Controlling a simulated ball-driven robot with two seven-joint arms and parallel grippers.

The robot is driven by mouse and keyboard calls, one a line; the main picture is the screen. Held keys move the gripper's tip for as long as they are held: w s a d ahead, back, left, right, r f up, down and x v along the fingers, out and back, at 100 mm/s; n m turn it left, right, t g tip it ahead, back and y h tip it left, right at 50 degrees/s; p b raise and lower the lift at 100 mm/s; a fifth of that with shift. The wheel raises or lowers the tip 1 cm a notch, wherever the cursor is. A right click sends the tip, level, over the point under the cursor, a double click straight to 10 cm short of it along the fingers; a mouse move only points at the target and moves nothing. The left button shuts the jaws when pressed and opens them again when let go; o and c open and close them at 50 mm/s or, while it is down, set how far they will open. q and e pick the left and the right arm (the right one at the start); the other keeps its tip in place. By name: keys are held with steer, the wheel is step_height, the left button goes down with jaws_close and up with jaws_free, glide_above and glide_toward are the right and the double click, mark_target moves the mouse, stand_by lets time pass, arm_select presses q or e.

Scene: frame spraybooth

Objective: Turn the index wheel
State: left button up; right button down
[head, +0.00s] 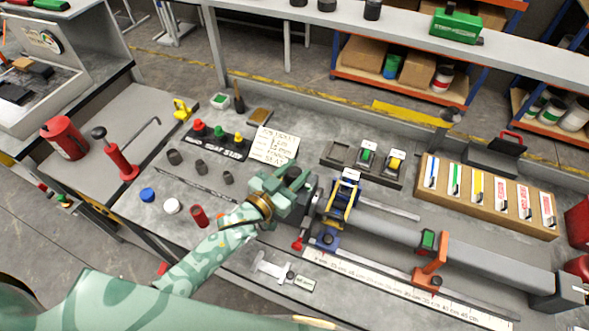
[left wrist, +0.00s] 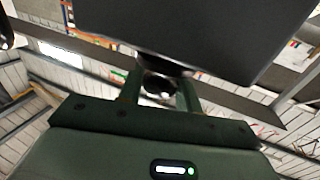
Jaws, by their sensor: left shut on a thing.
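My left gripper (head: 296,184) reaches in from the left over the bench, at the left end of the long grey tube fixture. In the left wrist view its two fingers (left wrist: 160,92) are shut on a small dark round part (left wrist: 159,83), which looks like part of the index wheel. The dark wheel end (head: 316,198) shows in the head view just right of the fingers, partly hidden by them. A blue and yellow clamp (head: 341,205) stands beside it on the fixture. My right gripper is not in view.
A white ruler strip (head: 400,290) and an orange stop (head: 430,273) lie along the tube (head: 395,229). Several small cups and a handwritten card (head: 274,145) stand behind my arm.

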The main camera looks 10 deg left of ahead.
arm_select(q)
steer(key=shift+n+t+y, duration=0.4)
steer(key=shift+n+y, duration=0.1)
steer(key=shift+y, duration=0.2)
steer(key=o, duration=0.9)
steer(key=v, duration=1.6)
steer(key=shift+s+a+b, duration=0.15)
steer(key=shift+a+b, duration=0.05)
steer(key=shift+b, duration=0.15)
steer(key=shift+o, duration=0.5)
